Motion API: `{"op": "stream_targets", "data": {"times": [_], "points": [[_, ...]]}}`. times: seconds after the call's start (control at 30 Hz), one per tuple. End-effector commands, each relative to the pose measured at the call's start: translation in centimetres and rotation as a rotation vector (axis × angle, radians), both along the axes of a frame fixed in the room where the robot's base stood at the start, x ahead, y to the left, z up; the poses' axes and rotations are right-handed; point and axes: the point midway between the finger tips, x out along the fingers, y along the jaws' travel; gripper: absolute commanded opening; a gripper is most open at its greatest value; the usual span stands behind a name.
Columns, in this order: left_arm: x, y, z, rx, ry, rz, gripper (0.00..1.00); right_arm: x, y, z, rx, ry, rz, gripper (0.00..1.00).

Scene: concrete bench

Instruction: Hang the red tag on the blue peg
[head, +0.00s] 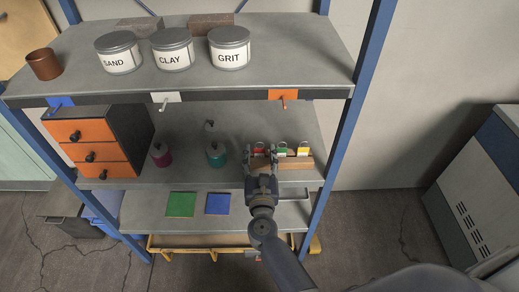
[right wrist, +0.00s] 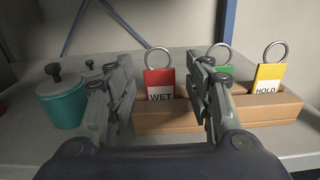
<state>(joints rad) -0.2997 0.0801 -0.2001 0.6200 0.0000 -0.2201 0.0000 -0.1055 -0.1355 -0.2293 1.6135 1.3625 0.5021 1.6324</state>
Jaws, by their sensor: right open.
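The red tag (right wrist: 160,82), marked WET and with a metal ring on top, stands in a wooden rack (right wrist: 165,118). In the head view the red tag (head: 260,148) is partly hidden by my right gripper (head: 261,157). The right gripper is open. In the right wrist view its fingers (right wrist: 161,78) appear on either side of the tag, with gaps visible. The blue peg (head: 58,104) is at the left end of the upper shelf's front edge, and nothing hangs on it. My left gripper is not in view.
A green tag (head: 282,149) and a yellow tag (head: 303,149) share the rack. White (head: 165,101) and orange (head: 284,97) pegs share the shelf edge above. Lidded teal (head: 216,155) and magenta (head: 160,155) jars and an orange drawer unit (head: 90,140) stand left.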

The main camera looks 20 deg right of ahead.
Motion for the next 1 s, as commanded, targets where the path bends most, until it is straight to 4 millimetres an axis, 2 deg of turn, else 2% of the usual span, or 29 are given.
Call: {"op": "stream_targets", "data": {"times": [0.03,0.2,0.33,0.5,0.77,0.87,0.97,1.0], "points": [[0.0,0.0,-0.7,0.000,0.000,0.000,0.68,-1.1,0.2,-0.5,0.002,0.001,-0.001,0.48],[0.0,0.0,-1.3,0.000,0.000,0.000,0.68,-4.4,1.0,-0.4,0.001,0.002,0.000,0.48],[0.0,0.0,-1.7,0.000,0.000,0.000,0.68,-6.2,1.5,-0.3,-0.001,0.000,0.000,0.48],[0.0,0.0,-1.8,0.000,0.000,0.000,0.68,-7.4,1.9,-0.1,0.000,0.000,0.001,0.48],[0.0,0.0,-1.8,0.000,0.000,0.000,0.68,-7.5,2.0,-0.1,-0.008,0.002,0.003,0.48],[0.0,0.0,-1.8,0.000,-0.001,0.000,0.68,-7.5,2.6,-1.8,-0.105,0.043,0.034,0.48],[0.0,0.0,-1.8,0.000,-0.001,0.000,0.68,-7.8,4.2,-6.1,-0.363,0.143,0.128,0.48],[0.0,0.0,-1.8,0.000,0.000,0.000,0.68,-8.1,5.0,-8.7,-0.511,0.197,0.187,0.48]]}}
